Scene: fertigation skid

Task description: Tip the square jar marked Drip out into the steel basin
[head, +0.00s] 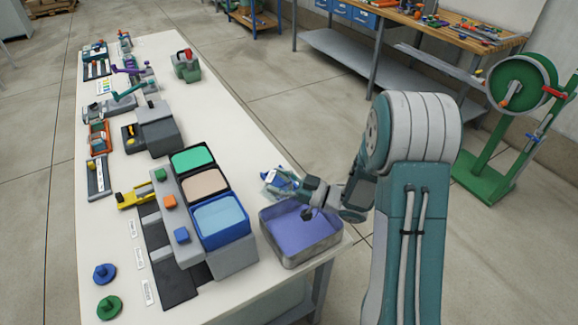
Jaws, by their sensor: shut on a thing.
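The steel basin (334,243) stands at the right front edge of the white table, with blue-violet inside it. My gripper (285,184) reaches in from the right, low over the basin's far side. It is shut on a small clear jar with blue in it (268,187), at the basin's far left edge. The jar is largely covered by my gripper, and its marking cannot be read. I cannot tell how far it is tilted or whether anything is running out.
Left of the basin is a block of open bins: green (192,159), tan (205,183) and blue (220,216). Blue (105,273) and green (109,307) knobs lie front left. A grey-green canister (186,67) stands farther back. Table between canister and jar is clear.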

